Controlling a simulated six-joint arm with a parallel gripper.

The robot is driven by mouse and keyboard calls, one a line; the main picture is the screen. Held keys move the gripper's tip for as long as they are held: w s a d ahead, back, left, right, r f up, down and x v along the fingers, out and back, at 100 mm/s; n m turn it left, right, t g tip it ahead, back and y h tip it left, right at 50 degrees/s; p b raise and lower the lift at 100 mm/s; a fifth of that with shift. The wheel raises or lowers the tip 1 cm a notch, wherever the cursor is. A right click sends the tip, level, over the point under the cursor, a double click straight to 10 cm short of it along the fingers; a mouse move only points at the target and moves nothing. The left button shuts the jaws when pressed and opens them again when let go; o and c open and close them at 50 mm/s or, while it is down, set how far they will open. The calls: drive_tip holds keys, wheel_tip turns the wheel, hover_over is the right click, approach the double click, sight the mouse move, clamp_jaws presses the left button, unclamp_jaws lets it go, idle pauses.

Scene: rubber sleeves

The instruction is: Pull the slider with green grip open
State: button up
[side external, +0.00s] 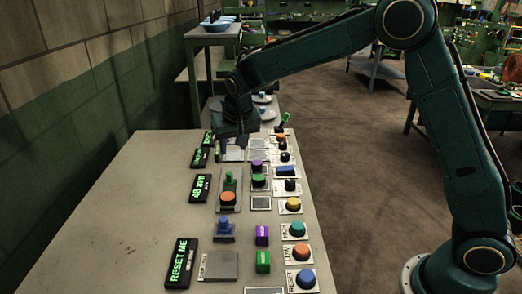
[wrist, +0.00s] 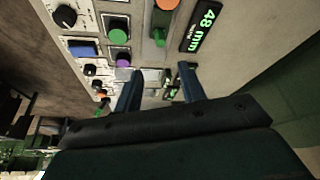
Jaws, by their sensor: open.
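A slider with a green grip (side external: 230,176) stands on a grey plate beside the display reading 48 mm (side external: 200,188). An orange round button is at its near end. In the wrist view the green grip (wrist: 159,38) shows above the fingertips, apart from them. My gripper (side external: 233,146) points down over the far part of the panel, beyond the green grip. Its two fingers (wrist: 160,73) are open, with nothing held between them. A pale plate and small dark parts show below the gap. The slider's track is too small to make out.
A blue-grip control (side external: 224,226) and a RESET ME display (side external: 181,263) are nearer on the table. Rows of colored buttons and knobs (side external: 292,205) run to the right of the slider. A green lever (side external: 285,119) stands up at the far right. The table's left front is bare.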

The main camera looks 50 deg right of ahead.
sight(229, 173)
drive_tip(key=shift+w+f, duration=0.15)
drive_tip(key=shift+f, duration=0.05)
drive_tip(key=x, duration=1.3)
drive_tip(key=shift+w+f, duration=0.15)
drive_tip(key=shift+f, duration=0.2)
clamp_jaws()
